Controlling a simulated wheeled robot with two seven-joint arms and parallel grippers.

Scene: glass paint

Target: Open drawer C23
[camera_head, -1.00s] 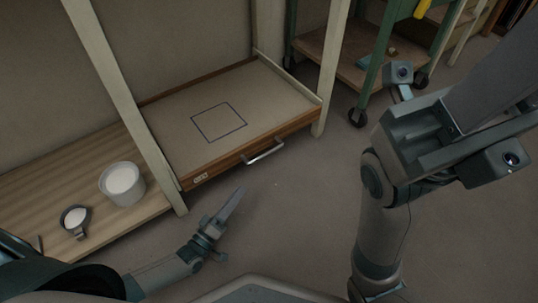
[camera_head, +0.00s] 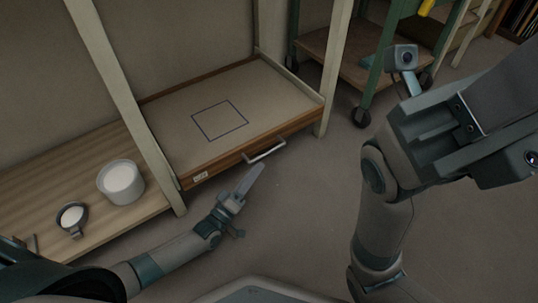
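The wooden drawer (camera_head: 225,158) sits in the shelf unit with a small white label (camera_head: 200,176) at its left end; the label's text is too small to read. A silver bar handle (camera_head: 265,152) is fixed to its front. The drawer looks shut. My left gripper (camera_head: 254,178) is just in front of and below the handle, pointing up toward it, apart from it as far as I can tell. Its fingers show edge-on, so I cannot see whether they are open. My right arm stands at the right; its gripper fingers do not show.
A white tub (camera_head: 121,182) and a dark cup of white material (camera_head: 72,218) stand on the lower wooden shelf (camera_head: 40,190) at left. A pale post (camera_head: 125,100) rises beside the drawer. A green wheeled cart (camera_head: 370,70) stands behind. The floor before the drawer is clear.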

